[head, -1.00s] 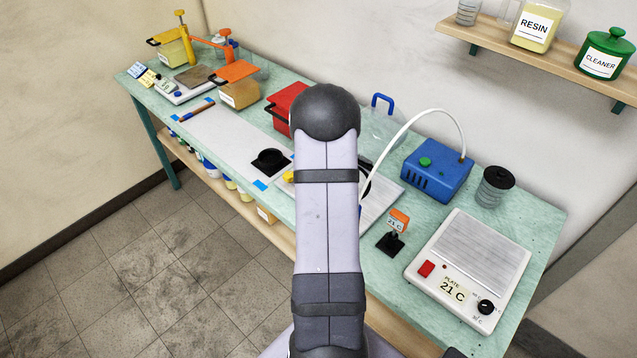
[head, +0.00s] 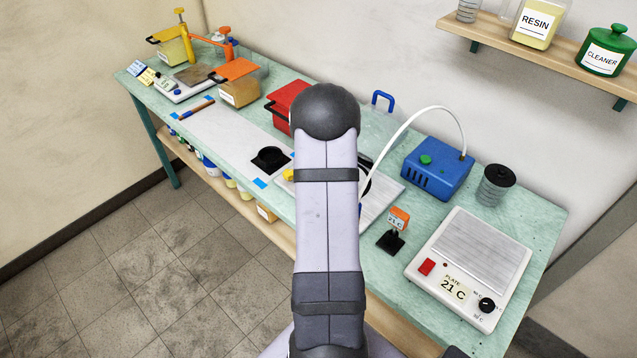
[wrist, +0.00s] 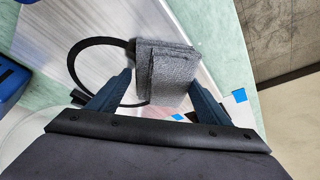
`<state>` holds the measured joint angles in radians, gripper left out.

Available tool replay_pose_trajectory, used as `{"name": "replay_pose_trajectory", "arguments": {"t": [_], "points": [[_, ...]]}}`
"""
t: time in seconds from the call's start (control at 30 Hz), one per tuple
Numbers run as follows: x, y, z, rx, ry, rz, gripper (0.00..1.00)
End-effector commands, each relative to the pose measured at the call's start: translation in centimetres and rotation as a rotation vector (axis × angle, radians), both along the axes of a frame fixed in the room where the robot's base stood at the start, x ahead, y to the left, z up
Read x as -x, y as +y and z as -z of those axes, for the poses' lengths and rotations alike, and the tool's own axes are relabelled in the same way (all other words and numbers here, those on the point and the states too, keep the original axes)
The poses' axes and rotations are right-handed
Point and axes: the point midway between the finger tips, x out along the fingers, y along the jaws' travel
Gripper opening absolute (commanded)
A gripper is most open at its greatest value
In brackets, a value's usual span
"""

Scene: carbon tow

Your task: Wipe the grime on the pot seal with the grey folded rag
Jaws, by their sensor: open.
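The grey folded rag (wrist: 168,68) is a thick stack of cloth in the wrist view, between the two fingers of my gripper (wrist: 162,98). The fingers are apart, one on each side of it; whether they touch it is hard to tell. A black ring, which looks like the pot seal (wrist: 76,62), lies on a pale plate behind the rag, partly covered by the rag and a finger. No grime can be made out on it. In the head view my arm hides the gripper and rag; only an edge of the black ring (head: 367,184) shows.
A blue pump box (head: 437,168) with a white hose stands right of my arm. A red container (head: 285,103) stands behind left. A pale strip (head: 222,130) on the bench's left is mostly clear.

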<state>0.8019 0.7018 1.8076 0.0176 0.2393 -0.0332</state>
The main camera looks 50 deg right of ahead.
Motion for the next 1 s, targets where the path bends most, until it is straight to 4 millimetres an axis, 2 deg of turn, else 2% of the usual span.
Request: {"name": "replay_pose_trajectory", "arguments": {"t": [0.73,0.77,0.87,1.0], "points": [[0.00,0.00,-0.68,0.000,0.000,0.000,0.72],[0.00,0.00,-0.68,0.000,0.000,0.000,0.67],[0.00,0.00,-0.68,0.000,0.000,0.000,0.43],[0.00,0.00,-0.68,0.000,0.000,0.000,0.43]]}}
